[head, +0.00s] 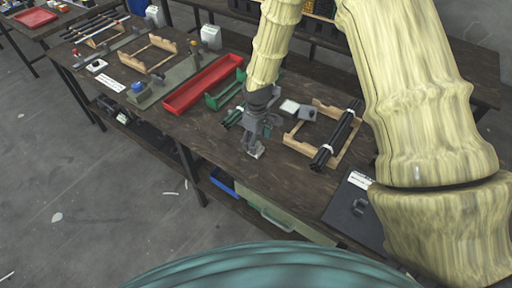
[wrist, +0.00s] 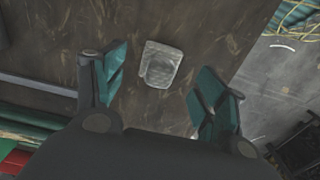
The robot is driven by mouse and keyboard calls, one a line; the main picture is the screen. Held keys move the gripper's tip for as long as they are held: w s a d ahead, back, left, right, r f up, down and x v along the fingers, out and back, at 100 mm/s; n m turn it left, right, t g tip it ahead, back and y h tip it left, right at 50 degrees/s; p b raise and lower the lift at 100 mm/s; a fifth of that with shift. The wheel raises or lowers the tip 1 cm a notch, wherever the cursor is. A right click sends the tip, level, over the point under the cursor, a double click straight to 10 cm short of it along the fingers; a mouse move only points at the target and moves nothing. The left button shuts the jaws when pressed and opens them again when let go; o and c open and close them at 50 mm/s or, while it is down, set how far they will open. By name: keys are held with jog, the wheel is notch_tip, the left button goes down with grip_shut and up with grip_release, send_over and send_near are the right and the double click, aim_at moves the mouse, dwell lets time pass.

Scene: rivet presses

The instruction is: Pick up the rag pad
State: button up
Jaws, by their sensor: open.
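The rag pad (wrist: 161,64) is a small pale grey, rounded square lying flat on the dark wooden bench. In the wrist view it lies between and beyond my fingertips, apart from both teal finger pads. My gripper (wrist: 161,88) is open and empty. In the head view my gripper (head: 259,132) points down over the bench near its front edge. The pale rag pad (head: 256,152) shows just below it, partly hidden by the fingers.
A long red tray (head: 203,84) and a green holder (head: 225,92) lie left of my gripper. A wooden frame with black rods (head: 338,135) lies to its right, with a grey block (head: 308,113) nearby. A black case (head: 358,209) sits at the right front. The bench's front edge is close.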

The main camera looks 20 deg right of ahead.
jog(key=shift+w+a+f+p, duration=0.15)
jog(key=shift+f+p, duration=0.25)
jog(key=shift+f, duration=1.65)
jog(key=c, duration=1.1)
